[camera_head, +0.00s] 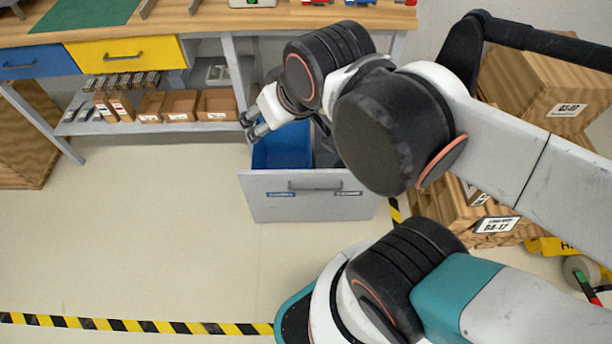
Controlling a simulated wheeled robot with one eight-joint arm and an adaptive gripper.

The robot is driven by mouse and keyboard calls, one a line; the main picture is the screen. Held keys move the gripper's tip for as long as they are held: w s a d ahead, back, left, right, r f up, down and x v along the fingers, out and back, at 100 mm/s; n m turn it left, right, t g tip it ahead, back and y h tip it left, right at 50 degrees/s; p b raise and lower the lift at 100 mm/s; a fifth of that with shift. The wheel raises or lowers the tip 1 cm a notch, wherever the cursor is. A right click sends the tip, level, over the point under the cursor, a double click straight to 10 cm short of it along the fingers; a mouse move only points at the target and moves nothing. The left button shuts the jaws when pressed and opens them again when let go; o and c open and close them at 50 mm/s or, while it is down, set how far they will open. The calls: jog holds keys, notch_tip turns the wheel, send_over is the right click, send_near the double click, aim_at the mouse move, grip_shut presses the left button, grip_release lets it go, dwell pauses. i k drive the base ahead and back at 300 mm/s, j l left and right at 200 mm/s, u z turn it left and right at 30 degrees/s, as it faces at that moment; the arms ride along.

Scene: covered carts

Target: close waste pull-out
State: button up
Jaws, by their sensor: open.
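The waste pull-out (262,208) stands open under the right end of the workbench, with its grey front panel facing me and a bar handle (315,185) near its top edge. A blue bin (284,148) sits inside it on the left; a dark bin beside it is mostly hidden by my arm. My gripper (252,128) is open and empty. In the picture it shows at the left rear of the pull-out, beside the blue bin. I cannot tell whether it touches the bin or the cabinet.
The workbench (200,20) has a blue drawer (38,62) and a yellow drawer (126,54), both shut. A shelf below holds several small cardboard boxes (180,105). Wooden crates (545,85) stand at the right. The floor at the left is clear, with striped tape (130,325) in front.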

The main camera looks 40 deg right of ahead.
aim_at(311, 190)
jog(key=k+j, duration=0.35)
jog(key=k, duration=0.15)
jog(key=k+j, duration=0.35)
jog(key=k, duration=0.15)
